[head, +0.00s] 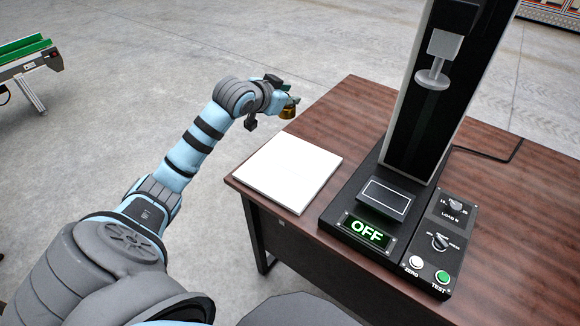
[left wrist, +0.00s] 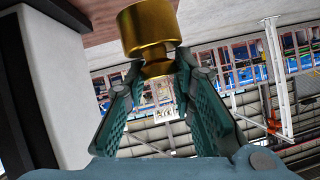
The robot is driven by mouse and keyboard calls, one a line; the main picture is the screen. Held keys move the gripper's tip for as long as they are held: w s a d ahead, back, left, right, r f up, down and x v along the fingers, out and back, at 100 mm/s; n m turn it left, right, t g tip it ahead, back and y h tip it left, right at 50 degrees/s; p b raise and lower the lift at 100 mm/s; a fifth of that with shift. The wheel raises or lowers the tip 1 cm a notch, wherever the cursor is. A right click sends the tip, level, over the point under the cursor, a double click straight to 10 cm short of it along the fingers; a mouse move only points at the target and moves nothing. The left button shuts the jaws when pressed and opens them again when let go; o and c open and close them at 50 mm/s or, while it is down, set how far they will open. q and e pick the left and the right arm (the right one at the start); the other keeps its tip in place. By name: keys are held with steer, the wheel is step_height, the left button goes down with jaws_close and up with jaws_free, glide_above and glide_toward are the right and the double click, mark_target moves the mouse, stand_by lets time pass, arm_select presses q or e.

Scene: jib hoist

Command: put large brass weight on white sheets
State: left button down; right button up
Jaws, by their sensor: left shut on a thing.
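The large brass weight (left wrist: 148,28) is a gold-coloured cylinder with a narrower neck, seen in the left wrist view between the fingers of my left gripper (left wrist: 158,75). The gripper is shut on its neck. In the head view, the left gripper (head: 291,101) holds the weight (head: 287,112) in the air, near the far left edge of the table, beyond the white sheets. The white sheets (head: 288,170) lie as a flat square stack at the table's left side, with nothing on them. My right gripper is not in view.
The brown wooden table (head: 335,110) carries a black test stand (head: 405,90) right of the sheets, with an OFF display (head: 367,230), knobs and buttons. A cable (head: 490,155) runs behind it. A green conveyor (head: 28,55) stands far left on the open floor.

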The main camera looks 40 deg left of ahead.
arm_select(q)
steer(key=a+n+y, duration=0.1)
steer(key=a+y, duration=0.1)
steer(key=b, duration=0.2)
glide_above(282, 162)
step_height(282, 162, down, 8)
step_height(282, 162, down, 12)
steer(key=b, duration=0.3)
steer(key=shift+w+r, duration=0.1)
steer(key=shift+r, duration=0.1)
steer(key=c, duration=1.3)
jaws_free()
steer(key=shift+c, duration=0.2)
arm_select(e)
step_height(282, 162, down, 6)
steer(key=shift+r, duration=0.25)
arm_select(q)
steer(key=p+v, duration=0.4)
steer(key=v, duration=0.8)
steer(key=shift+r, duration=0.2)
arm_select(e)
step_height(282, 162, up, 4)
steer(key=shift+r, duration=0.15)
